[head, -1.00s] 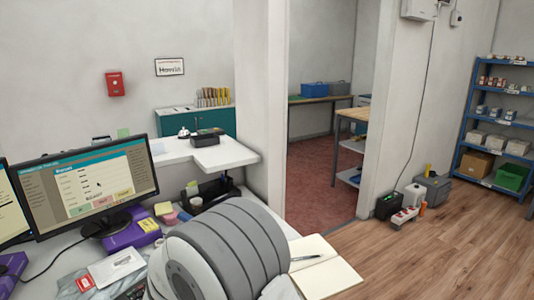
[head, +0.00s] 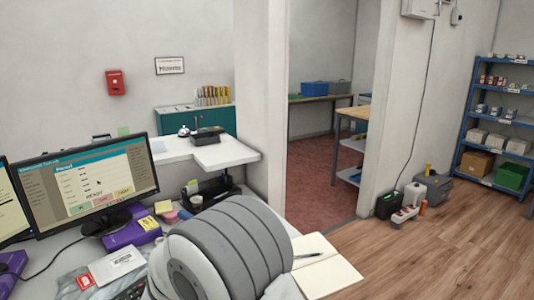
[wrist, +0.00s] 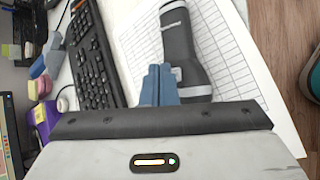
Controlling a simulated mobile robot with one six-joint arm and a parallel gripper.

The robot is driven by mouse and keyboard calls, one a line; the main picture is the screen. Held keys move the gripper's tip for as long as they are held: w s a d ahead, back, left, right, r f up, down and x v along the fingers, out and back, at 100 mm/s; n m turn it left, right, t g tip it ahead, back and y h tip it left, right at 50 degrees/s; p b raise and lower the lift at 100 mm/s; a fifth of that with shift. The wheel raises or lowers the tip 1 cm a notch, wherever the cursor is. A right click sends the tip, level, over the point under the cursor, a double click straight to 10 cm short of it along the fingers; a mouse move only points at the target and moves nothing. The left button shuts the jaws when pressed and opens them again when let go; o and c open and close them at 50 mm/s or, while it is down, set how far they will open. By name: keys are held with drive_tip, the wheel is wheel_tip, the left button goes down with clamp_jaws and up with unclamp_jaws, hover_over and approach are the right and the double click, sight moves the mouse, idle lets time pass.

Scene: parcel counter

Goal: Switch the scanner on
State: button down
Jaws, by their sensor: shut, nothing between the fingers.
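A dark grey and black handheld device (wrist: 181,38), which looks like the scanner, lies on printed sheets in the wrist view. It has a light grey band and a wider end near my fingers. My gripper (wrist: 160,72) shows two blue fingers closed together with nothing between them. The fingertips overlap the device's left side in the picture; I cannot tell whether they touch it. My gripper's body hides what lies below. In the head view my grey arm covers this part of the desk, and neither the device nor my gripper shows.
A black keyboard (wrist: 92,62) lies left of the device. Printed sheets (wrist: 237,75) lie under and right of it. The monitor (head: 95,185) stands at the left of the desk. An open notebook (head: 325,268) lies right of my arm. The wooden floor (head: 440,250) at the right is mostly clear.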

drive_tip(key=shift+r, duration=0.55)
wheel_tip(320, 180, up, 6)
drive_tip(key=p, duration=0.3)
drive_tip(key=shift+p, duration=0.4)
drive_tip(key=s+d+r+m+g, duration=0.1)
drive_tip(key=d+r+m, duration=0.2)
drive_tip(key=d, duration=0.3)
drive_tip(key=s+d+r+m+g+h+p, duration=0.1)
drive_tip(key=d+r+m+g, duration=0.15)
drive_tip(key=d, duration=0.45)
drive_tip(key=s+d+r+m+g, duration=0.1)
drive_tip(key=d+r+m, duration=0.25)
drive_tip(key=d, duration=0.25)
drive_tip(key=s+d+r+m+y+p, duration=0.1)
drive_tip(key=s+d+r+m+y, duration=0.1)
drive_tip(key=s+d+m, duration=0.4)
drive_tip(key=s+d+r+m+g+y, duration=0.1)
drive_tip(key=s+d+r+m, duration=0.3)
drive_tip(key=s, duration=0.5)
drive_tip(key=d+m+y, duration=0.1)
drive_tip(key=d+m, duration=0.1)
drive_tip(key=m, duration=0.1)
drive_tip(key=shift+s+d+y+p, duration=0.2)
drive_tip(key=shift+s+y+p, duration=0.1)
drive_tip(key=shift+s+p, duration=0.05)
